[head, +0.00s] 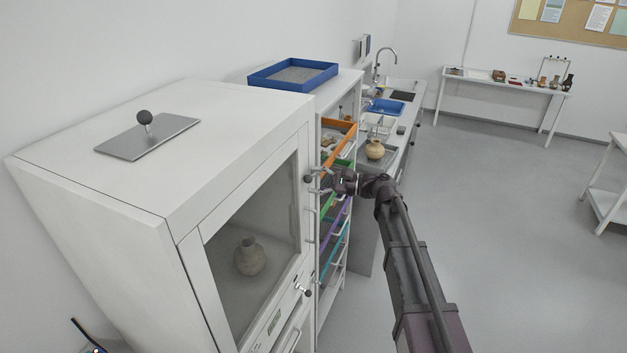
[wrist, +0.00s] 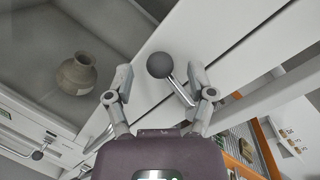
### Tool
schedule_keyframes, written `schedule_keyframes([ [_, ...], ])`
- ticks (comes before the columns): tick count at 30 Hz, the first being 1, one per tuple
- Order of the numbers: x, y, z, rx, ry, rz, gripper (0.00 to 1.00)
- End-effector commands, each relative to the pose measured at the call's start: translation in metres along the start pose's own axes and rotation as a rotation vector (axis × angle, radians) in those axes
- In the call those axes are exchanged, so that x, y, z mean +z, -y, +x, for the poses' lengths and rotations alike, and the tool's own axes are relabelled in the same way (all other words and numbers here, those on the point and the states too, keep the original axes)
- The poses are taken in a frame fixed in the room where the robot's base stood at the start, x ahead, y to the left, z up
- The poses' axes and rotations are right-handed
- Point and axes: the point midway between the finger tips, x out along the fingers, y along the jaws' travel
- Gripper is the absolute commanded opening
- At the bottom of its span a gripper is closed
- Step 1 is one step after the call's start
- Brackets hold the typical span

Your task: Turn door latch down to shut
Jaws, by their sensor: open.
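The white cabinet's glass door (head: 258,225) looks closed or nearly so; I cannot tell exactly. The door latch is a metal rod with a dark ball knob (head: 308,179) at the door's right edge. In the wrist view the ball knob (wrist: 160,65) lies between my fingertips, and its rod slants down right close to the right finger. My gripper (head: 322,181) is open around the latch, not closed on it; it also shows in the wrist view (wrist: 160,82). Whether a finger touches the rod is unclear.
A lower knob (head: 307,292) sits on the cabinet below. A round jar (head: 250,257) stands behind the glass. A rack with coloured drawers (head: 338,210) is close beside my gripper, on the right. The floor (head: 490,230) to the right is clear.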

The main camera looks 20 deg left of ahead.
Motion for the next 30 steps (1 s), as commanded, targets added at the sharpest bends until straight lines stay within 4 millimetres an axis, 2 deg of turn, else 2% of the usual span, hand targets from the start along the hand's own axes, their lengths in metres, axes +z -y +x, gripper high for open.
schedule_keyframes([
  [11,0.0,0.0,0.005,0.0,0.0,0.0,0.7],
  [12,0.0,0.0,0.005,0.001,0.0,0.0,0.67],
  [19,0.0,0.0,0.005,0.001,0.001,0.0,0.0],
  [26,0.001,-0.001,0.007,0.003,0.002,-0.003,0.0],
  [30,0.002,-0.005,0.014,0.013,0.006,-0.022,0.0],
])
